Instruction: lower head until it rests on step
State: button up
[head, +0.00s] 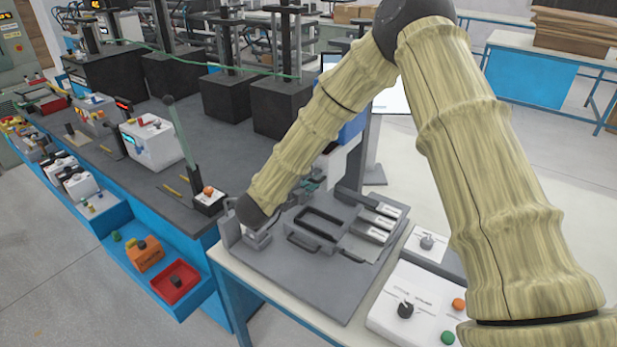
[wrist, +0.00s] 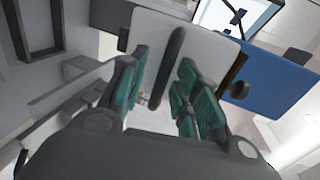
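My gripper (wrist: 162,90) has its teal-padded fingers apart in the wrist view. A dark upright bar handle (wrist: 178,50) shows between them, in front of a pale plate (wrist: 205,58), with gaps at both sides. I see no contact. In the head view, my gripper (head: 312,184) is low over the back of a grey fixture base (head: 335,292), partly hidden by my arm. A pale upright panel (head: 345,163) stands just right of it on a dark post. This plate with the handle may be the head; I cannot tell. No step can be clearly made out.
A grey tray with a dark frame (head: 318,228) and several light blocks (head: 385,212) lie on the base. A white control box (head: 408,305) with knob and buttons stands front right. A lever (head: 182,140) rises at left. A blue panel (wrist: 262,75) is right of the plate.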

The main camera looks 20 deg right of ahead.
grip_shut()
jog(key=shift+f, duration=0.1)
jog(key=shift+s+f+b, duration=0.1)
jog(key=shift+f+b, duration=1.75)
jog(key=shift+f, duration=0.4)
grip_release()
